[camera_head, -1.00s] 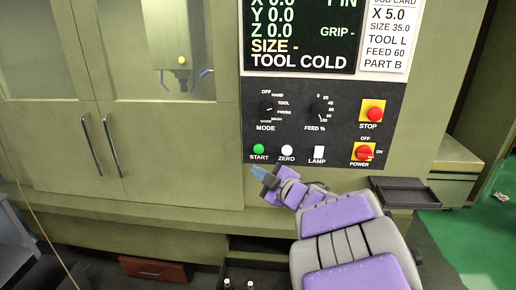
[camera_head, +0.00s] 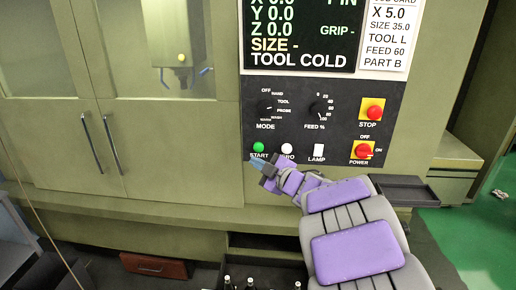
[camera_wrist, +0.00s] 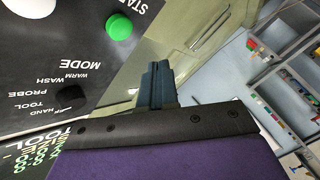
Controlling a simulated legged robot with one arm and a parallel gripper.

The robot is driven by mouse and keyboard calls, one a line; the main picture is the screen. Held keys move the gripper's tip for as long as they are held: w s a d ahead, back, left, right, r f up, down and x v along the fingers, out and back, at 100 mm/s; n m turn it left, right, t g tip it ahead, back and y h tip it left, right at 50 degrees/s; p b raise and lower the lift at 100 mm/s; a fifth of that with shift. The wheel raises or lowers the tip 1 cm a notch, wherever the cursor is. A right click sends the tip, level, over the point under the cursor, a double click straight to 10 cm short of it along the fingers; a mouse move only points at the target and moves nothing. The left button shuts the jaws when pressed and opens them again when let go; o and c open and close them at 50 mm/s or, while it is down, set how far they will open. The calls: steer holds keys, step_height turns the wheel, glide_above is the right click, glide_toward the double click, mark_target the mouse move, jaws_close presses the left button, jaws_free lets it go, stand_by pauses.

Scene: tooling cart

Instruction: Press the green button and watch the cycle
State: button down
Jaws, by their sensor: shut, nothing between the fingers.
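The green START button (camera_head: 258,147) is at the lower left of the black control panel (camera_head: 345,105). My gripper (camera_head: 257,161) is shut and empty, its blue fingertips just below the button in the head view. In the wrist view the green button (camera_wrist: 119,26) is at the top, and the shut fingers (camera_wrist: 157,75) point up to its right, apart from it. The screen (camera_head: 300,35) reads TOOL COLD, zeros for Y and Z, and SIZE with a dash.
The white ZERO button (camera_head: 287,149), partly covered by my gripper, and LAMP switch (camera_head: 317,151) sit to the right. The red STOP button (camera_head: 374,112) and POWER knob (camera_head: 362,151) are farther right. A dark tray (camera_head: 408,190) juts out below. Closed cabinet doors (camera_head: 150,150) stand left.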

mark_target(254, 148)
steer(key=shift+w+d+p, duration=0.1)
steer(key=shift+w+p, duration=0.75)
steer(key=shift+w, duration=1.45)
steer(key=shift+r, duration=0.1)
steer(key=shift+w+r+p, duration=0.1)
steer(key=shift+w+p, duration=0.2)
steer(key=shift+p, duration=0.15)
steer(key=shift+w+d+p, duration=0.1)
steer(key=shift+w+p, duration=0.35)
steer(key=shift+w, duration=0.15)
stand_by(1.4)
steer(key=shift+s, duration=0.85)
